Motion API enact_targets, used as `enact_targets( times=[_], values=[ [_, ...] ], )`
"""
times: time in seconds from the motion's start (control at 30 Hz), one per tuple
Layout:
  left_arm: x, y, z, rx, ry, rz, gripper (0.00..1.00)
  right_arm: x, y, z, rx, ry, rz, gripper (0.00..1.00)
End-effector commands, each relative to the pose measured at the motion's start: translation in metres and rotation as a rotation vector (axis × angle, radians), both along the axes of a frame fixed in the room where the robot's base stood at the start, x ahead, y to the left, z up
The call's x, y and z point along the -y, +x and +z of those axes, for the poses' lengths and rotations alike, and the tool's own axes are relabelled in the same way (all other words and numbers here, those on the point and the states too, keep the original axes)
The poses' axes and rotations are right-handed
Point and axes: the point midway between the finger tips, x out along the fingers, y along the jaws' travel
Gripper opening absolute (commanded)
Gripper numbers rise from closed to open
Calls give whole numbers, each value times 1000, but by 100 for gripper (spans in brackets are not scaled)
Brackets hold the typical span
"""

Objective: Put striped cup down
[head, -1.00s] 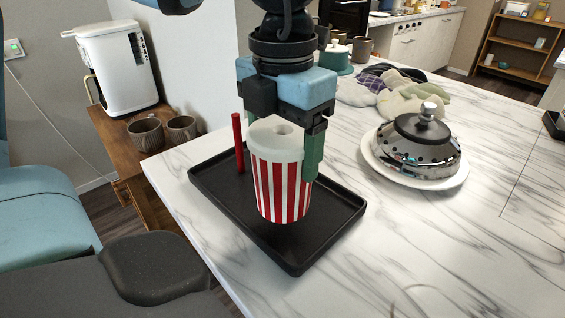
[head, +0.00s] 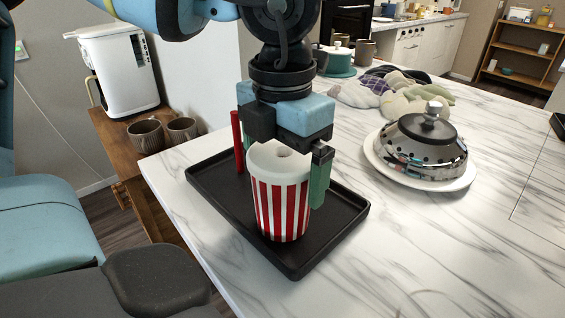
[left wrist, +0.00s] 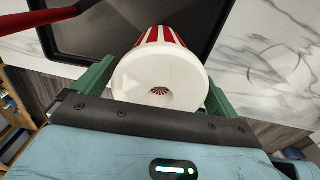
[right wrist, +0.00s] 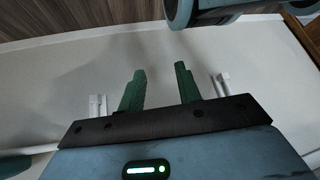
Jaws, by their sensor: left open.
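The striped cup (head: 282,208), red and white with a white lid, stands upright and appears to rest on the black tray (head: 328,238). My left gripper (head: 282,188) is open, with its green fingers on either side of the cup. The cup's base contact is partly hidden there. My right gripper (right wrist: 160,88) shows only in the right wrist view, with fingers apart and nothing between them.
A red upright stick (head: 237,140) stands at the tray's left side, close to my left gripper. A domed metal dish (head: 425,148) on a white plate sits to the right. Cloths (head: 400,95) lie behind. The marble counter (head: 430,245) is clear at front right.

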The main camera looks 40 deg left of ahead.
Motion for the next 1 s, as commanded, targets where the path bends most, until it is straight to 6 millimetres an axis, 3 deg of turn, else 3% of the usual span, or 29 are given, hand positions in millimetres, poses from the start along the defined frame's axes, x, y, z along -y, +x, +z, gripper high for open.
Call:
enact_targets(
  times=[0.27, 0.7, 1.0],
  values=[
    [0, 1, 11, 4, 1, 1, 97, 0, 1, 4, 3, 0, 1, 34],
    [0, 0, 95, 4, 0, 1, 97, 0, 1, 8, 4, -1, 0, 34],
    [0, 0, 122, 1, 1, -1, 97, 0, -1, 9, 1, 0, -2, 34]
  ],
)
